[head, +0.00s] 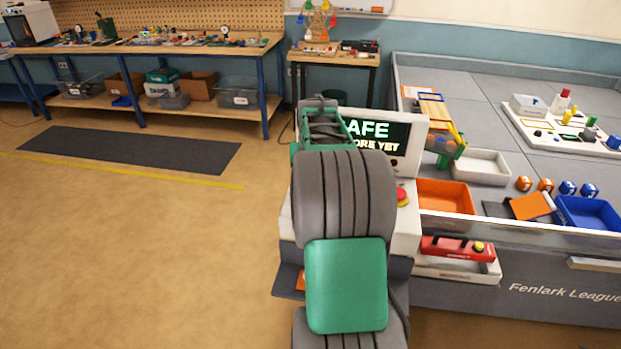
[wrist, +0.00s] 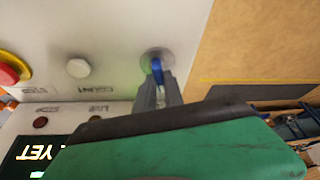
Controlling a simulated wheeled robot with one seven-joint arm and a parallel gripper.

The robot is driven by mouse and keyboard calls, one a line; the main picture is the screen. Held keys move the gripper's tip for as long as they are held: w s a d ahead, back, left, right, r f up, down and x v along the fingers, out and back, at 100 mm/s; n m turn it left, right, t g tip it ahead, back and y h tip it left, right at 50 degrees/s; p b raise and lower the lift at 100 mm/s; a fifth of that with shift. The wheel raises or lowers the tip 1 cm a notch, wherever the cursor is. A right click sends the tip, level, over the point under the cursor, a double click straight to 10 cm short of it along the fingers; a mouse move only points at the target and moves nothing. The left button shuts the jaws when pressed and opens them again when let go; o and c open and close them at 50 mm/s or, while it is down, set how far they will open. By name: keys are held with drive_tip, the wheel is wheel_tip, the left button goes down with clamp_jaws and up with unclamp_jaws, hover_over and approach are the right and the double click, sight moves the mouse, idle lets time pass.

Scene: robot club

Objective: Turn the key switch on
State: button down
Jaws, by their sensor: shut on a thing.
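The key switch (wrist: 152,53) is a round fitting on the pale console panel, with a blue key (wrist: 157,68) in it. My gripper (wrist: 159,88) is shut on the key, its grey fingers at either side of the blue part. The key appears roughly upright in the wrist view; which setting it marks I cannot tell. In the head view the console (head: 405,226) stands in front of me, and my arm hides the key switch and the gripper. The console's screen (head: 390,132) is lit, with green text ending in "AFE"; my arm covers part of it.
A red push button (head: 402,197) on a yellow base and a white button (wrist: 78,68) share the panel. Right of the console is a grey field table (head: 480,80) with an orange tray (head: 445,196) and blue tray (head: 590,213). Open floor (head: 120,255) lies left.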

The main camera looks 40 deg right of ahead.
drive_tip(key=m+h, duration=0.1)
drive_tip(key=m, duration=0.1)
drive_tip(key=shift+w+a+m+g, duration=0.1)
drive_tip(key=shift+m+g, duration=0.2)
drive_tip(key=shift+m, duration=0.1)
drive_tip(key=m+g, duration=0.1)
drive_tip(key=m, duration=0.2)
drive_tip(key=shift+w+r+m+p, duration=0.1)
drive_tip(key=shift+m+p, duration=0.2)
drive_tip(key=shift+p, duration=0.05)
drive_tip(key=m+g+p, duration=0.1)
drive_tip(key=m, duration=0.1)
drive_tip(key=m+g+h+p, duration=0.1)
drive_tip(key=m, duration=0.1)
drive_tip(key=shift+w+m+p, duration=0.1)
drive_tip(key=shift+m+p, duration=0.2)
drive_tip(key=shift+p, duration=0.05)
drive_tip(key=shift+m+g+p, duration=0.3)
drive_tip(key=shift+m, duration=0.3)
drive_tip(key=c, duration=1.6)
unclamp_jaws()
drive_tip(key=shift+o, duration=0.8)
